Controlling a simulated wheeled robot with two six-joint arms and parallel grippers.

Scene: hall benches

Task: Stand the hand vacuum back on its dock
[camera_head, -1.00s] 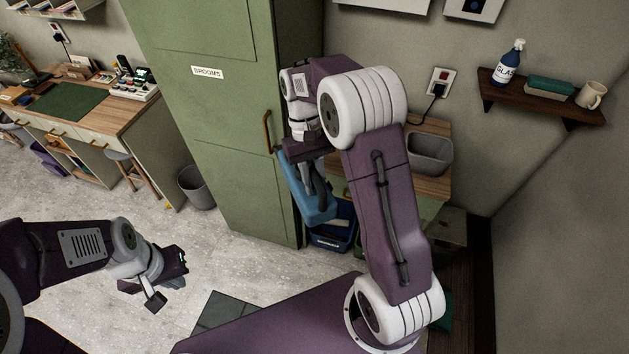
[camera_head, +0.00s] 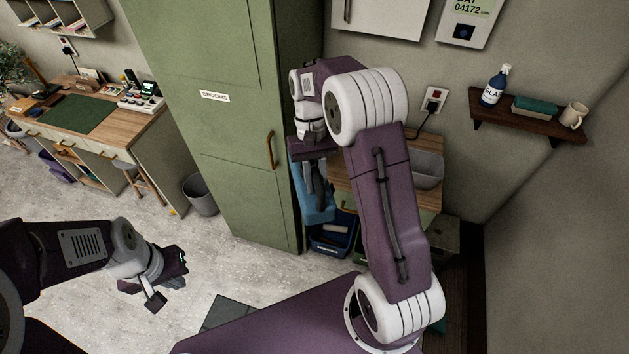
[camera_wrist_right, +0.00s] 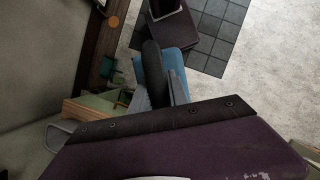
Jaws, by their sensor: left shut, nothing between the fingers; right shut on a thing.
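My right gripper (camera_head: 316,186) is shut on the blue hand vacuum (camera_head: 318,212), which hangs below it in front of the wooden bench, beside the green cabinet. Gripper and wrist cover part of the vacuum. In the right wrist view the vacuum's blue body (camera_wrist_right: 172,62) shows between and beyond the fingers (camera_wrist_right: 160,90). My left gripper (camera_head: 168,287) is shut and empty, above the floor at the lower left. I cannot make out the dock; my right arm hides part of the bench.
A green cabinet (camera_head: 225,150) marked BROOMS stands just left of the vacuum. A grey tub (camera_head: 428,170) sits on the bench (camera_head: 345,176). A blue crate (camera_head: 330,238) is below. A bin (camera_head: 200,195) stands left.

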